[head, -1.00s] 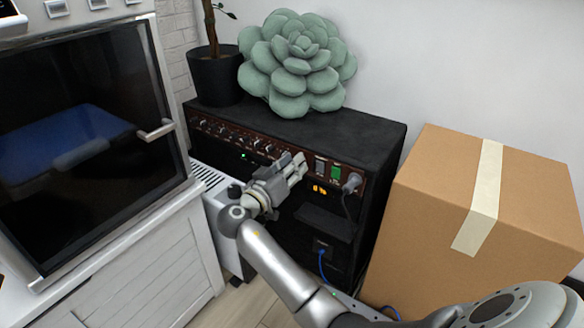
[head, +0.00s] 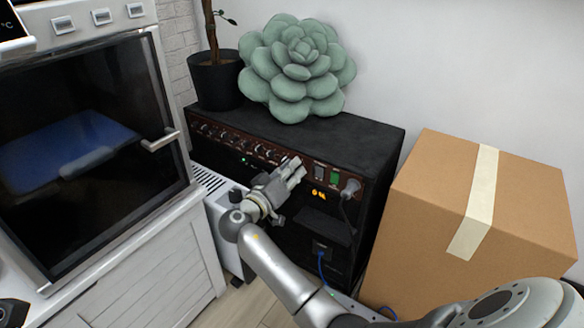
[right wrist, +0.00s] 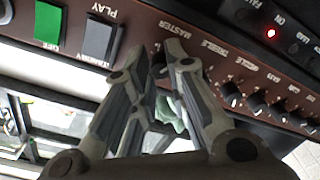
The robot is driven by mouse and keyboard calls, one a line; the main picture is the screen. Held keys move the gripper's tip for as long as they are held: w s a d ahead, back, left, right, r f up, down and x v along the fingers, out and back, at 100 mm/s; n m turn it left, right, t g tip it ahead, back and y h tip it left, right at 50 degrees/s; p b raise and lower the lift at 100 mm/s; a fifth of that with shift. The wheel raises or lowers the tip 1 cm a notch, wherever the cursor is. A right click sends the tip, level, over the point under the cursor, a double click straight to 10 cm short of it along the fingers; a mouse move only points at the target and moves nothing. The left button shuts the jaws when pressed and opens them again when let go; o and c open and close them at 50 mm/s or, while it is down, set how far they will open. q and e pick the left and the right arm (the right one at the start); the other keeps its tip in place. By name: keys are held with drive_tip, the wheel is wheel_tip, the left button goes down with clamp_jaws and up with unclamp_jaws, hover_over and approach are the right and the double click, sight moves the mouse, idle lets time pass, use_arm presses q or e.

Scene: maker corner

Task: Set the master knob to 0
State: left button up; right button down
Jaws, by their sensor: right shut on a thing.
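The black amplifier (head: 370,146) stands against the wall with its brown control panel facing me. In the right wrist view the MASTER label (right wrist: 172,30) is printed just above the fingertips of my right gripper (right wrist: 160,60). The master knob (right wrist: 158,70) is a small dark shape between those fingertips, mostly hidden. My right gripper (head: 294,170) is shut on this knob, reaching in from the front. The knob's pointer and setting cannot be seen. My left gripper is not in view.
More black knobs (right wrist: 231,94) run in a row beside the master knob. A green OFF switch (right wrist: 48,25) and a grey STANDBY/PLAY switch (right wrist: 99,37) are on its other side. A cardboard box (head: 425,190) stands right of the amplifier; an oven cabinet (head: 130,265) stands left.

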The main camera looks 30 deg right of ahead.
drive_tip(key=c, duration=1.7)
unclamp_jaws()
drive_tip(key=shift+o, duration=0.2)
drive_tip(key=v, duration=1.2)
